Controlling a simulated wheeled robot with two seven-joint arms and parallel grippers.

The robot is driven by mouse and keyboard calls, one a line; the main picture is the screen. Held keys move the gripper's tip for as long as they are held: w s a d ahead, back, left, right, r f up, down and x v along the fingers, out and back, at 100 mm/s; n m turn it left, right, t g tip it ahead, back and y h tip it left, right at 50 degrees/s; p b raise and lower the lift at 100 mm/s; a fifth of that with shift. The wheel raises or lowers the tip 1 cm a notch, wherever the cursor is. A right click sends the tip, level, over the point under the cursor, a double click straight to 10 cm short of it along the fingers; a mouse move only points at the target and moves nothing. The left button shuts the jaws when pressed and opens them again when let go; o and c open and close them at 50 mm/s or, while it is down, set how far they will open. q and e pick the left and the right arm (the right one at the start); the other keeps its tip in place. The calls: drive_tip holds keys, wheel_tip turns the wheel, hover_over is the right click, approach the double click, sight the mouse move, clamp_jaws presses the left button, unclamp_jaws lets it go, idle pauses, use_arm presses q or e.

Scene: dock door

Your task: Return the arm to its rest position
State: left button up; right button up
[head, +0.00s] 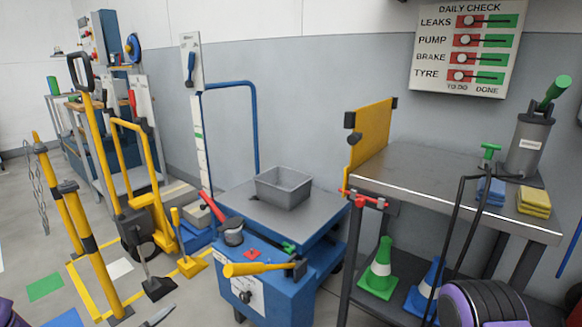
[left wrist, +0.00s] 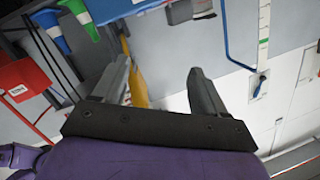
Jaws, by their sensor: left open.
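My left gripper (left wrist: 158,65) shows in the left wrist view with its two grey fingers spread apart and nothing between them. In the head view, a purple part of my left arm shows at the bottom left corner, and a grey tip, likely a finger of that gripper, shows at the bottom edge. A purple and black part of my right arm shows at the bottom right of the head view. My right gripper is not in view.
A blue lift cart (head: 270,290) with a grey bin (head: 283,188) stands in the middle. A metal bench (head: 420,180) with a yellow panel (head: 370,132) stands right, above a green cone (head: 379,272). Yellow posts (head: 88,245) stand left. Floor shows at lower left.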

use_arm(q)
drive_tip(key=s+a+f+n+g+y+b, duration=0.1)
drive_tip(key=s+f+n+g+y+b, duration=0.1)
drive_tip(key=s+f+n, duration=0.4)
drive_tip(key=s+a+f+n+g+y+b, duration=0.1)
drive_tip(key=f+n+g+y+b, duration=0.2)
drive_tip(key=f, duration=0.5)
drive_tip(key=s+a+f+n+g+y+b, duration=0.1)
drive_tip(key=s+f+n+y+b, duration=0.1)
drive_tip(key=s+f+n, duration=0.35)
drive_tip(key=s+f+n+g+y+b, duration=0.3)
drive_tip(key=s+f+g+b, duration=0.4)
drive_tip(key=s+f, duration=1.05)
use_arm(e)
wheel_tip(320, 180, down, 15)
drive_tip(key=b, duration=0.1)
use_arm(q)
wheel_tip(320, 180, up, 40)
drive_tip(key=w+t+p, duration=0.1)
drive_tip(key=p, duration=3.8)
drive_tip(key=shift+a+t+y, duration=0.3)
drive_tip(key=shift+a+y, duration=0.1)
drive_tip(key=shift+a, duration=0.05)
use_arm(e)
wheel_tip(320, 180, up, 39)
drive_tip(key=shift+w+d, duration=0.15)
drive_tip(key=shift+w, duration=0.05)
